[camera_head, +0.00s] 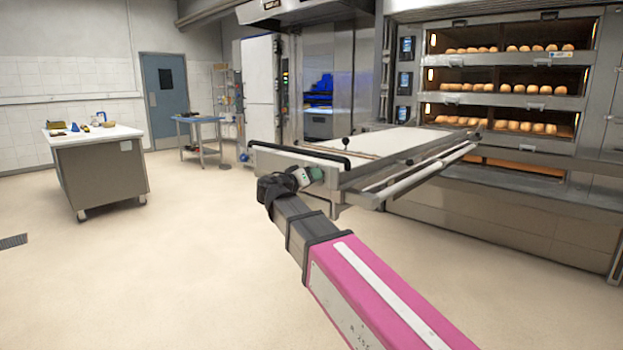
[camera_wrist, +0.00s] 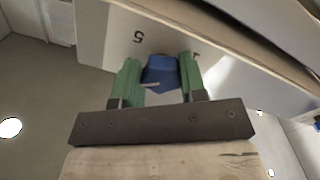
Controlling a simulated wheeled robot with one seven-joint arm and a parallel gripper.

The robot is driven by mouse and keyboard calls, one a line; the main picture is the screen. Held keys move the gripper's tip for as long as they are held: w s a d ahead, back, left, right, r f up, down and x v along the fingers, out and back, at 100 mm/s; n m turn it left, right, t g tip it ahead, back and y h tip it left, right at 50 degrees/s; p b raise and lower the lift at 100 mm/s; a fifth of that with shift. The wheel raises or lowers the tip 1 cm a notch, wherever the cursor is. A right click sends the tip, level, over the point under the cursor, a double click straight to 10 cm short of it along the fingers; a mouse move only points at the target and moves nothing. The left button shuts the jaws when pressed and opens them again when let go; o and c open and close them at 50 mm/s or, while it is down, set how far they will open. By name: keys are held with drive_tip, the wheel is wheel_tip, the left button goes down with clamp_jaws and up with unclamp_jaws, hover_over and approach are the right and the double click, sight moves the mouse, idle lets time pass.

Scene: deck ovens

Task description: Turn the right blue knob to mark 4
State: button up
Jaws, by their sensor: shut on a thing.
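The blue knob (camera_wrist: 161,73) shows in the wrist view, on a pale panel (camera_wrist: 108,38) of the loader. My gripper (camera_head: 314,174) is at the near end of the loader in the head view. In the wrist view its green fingers stand on both sides of the knob and are shut on it. An upside-down mark 5 shows on the panel, up and left of the knob. Part of another mark shows beside the right finger, too covered to read. A short pale line shows low on the knob. In the head view the knob is hidden.
The loader (camera_head: 375,142) with its pale belt and black handle bar (camera_head: 300,153) reaches toward the deck ovens (camera_head: 505,85), which hold rows of bread. A work table (camera_head: 97,170) stands at the left. The floor between is clear.

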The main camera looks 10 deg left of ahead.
drive_tip(key=shift+f+m, duration=0.1)
drive_tip(key=shift+m, duration=0.3)
drive_tip(key=o, duration=0.9)
drive_tip(key=v, duration=1.1)
drive_tip(key=shift+d, duration=0.1)
